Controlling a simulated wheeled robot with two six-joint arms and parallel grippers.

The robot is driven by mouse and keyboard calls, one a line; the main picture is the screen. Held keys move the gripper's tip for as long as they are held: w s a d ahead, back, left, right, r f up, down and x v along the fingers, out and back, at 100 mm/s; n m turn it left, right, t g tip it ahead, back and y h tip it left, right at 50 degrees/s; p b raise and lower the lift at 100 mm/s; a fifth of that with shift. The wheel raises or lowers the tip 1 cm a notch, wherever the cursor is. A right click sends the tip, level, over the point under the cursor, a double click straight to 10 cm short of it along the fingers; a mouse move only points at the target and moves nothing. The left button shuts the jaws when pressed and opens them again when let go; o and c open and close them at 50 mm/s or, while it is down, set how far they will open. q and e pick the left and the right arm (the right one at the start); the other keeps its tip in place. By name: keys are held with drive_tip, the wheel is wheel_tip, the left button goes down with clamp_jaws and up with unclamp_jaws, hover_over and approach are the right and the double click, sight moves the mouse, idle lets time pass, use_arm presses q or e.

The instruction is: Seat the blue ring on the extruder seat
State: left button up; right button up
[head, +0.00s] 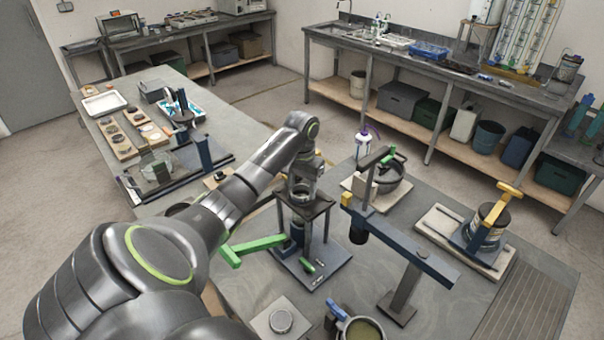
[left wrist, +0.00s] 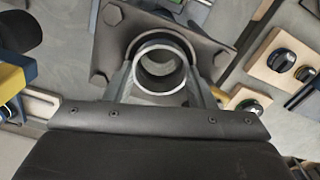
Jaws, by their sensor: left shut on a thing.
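The extruder stand (head: 318,270) is a dark frame with a top plate, a base and a green lever (head: 252,246). My left gripper (head: 301,190) is over its top plate, with the arm coming in from the left. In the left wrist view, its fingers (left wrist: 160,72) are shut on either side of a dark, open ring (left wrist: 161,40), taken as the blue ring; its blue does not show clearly. Behind the ring lies the bolted top plate (left wrist: 108,50). The seat is mostly hidden by the ring, and I cannot tell whether they touch. My right gripper is not in view.
A pot stand (head: 385,185) is behind. A yellow-handled clamp (head: 483,230) is at the right. A cup (head: 362,331) is in front.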

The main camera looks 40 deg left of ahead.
use_arm(q)
drive_tip(key=shift+s+f, duration=0.1)
drive_tip(key=shift+f, duration=0.15)
